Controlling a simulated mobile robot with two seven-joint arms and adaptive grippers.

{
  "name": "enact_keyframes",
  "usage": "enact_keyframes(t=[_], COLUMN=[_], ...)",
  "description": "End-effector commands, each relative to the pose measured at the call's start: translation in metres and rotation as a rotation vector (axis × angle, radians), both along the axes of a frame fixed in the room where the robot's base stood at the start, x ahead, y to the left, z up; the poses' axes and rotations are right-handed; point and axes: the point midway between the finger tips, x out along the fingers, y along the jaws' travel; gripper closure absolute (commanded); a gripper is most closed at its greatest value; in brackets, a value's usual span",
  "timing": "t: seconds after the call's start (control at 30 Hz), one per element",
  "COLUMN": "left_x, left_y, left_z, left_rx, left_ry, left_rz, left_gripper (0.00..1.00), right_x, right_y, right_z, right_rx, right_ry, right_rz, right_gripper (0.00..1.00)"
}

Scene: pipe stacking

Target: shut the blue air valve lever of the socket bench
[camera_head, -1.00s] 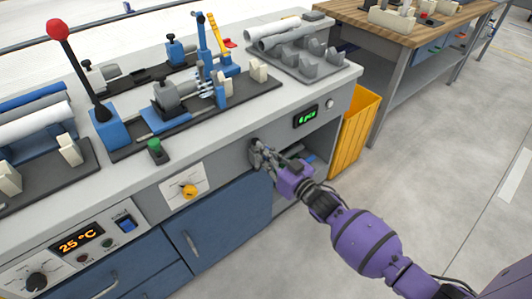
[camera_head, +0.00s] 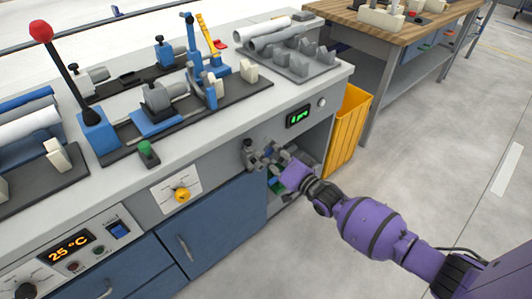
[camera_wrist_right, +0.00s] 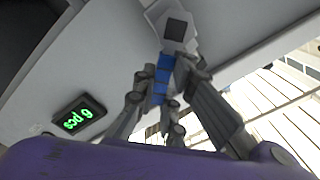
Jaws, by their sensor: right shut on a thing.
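The blue air valve lever (camera_wrist_right: 162,72) shows in the right wrist view, running from its grey valve body (camera_wrist_right: 178,32) down between my fingers. In the head view the valve body (camera_head: 250,150) sits on the bench's front panel, left of the counter display; the lever there is mostly hidden by my gripper. My right gripper (camera_head: 264,157) is at the valve, reaching in from the lower right. In the wrist view its fingers (camera_wrist_right: 158,104) lie on both sides of the lever, shut on it. My left gripper is not in view.
A green-lit display (camera_head: 298,117) is right of the valve. A yellow knob (camera_head: 182,195) and a blue cabinet door (camera_head: 215,230) lie left and below. An open shelf space is behind my gripper. A yellow bin (camera_head: 347,130) stands at the bench's right end.

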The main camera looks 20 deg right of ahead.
Motion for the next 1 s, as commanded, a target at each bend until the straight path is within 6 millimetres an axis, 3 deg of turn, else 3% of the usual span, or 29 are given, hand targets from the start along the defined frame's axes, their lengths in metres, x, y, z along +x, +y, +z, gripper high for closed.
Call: enact_keyframes(t=[0.6,1.0], left_x=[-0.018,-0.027], left_y=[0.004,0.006], left_z=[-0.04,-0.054], left_rx=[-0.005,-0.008], left_ry=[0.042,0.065], left_rz=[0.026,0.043], left_gripper=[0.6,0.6], right_x=[0.004,0.004], right_y=[-0.013,-0.014], right_z=[-0.031,-0.039], right_rx=[0.514,0.682], right_ry=[0.188,0.25], right_rz=[0.0,-0.001], right_gripper=[1.0,1.0])
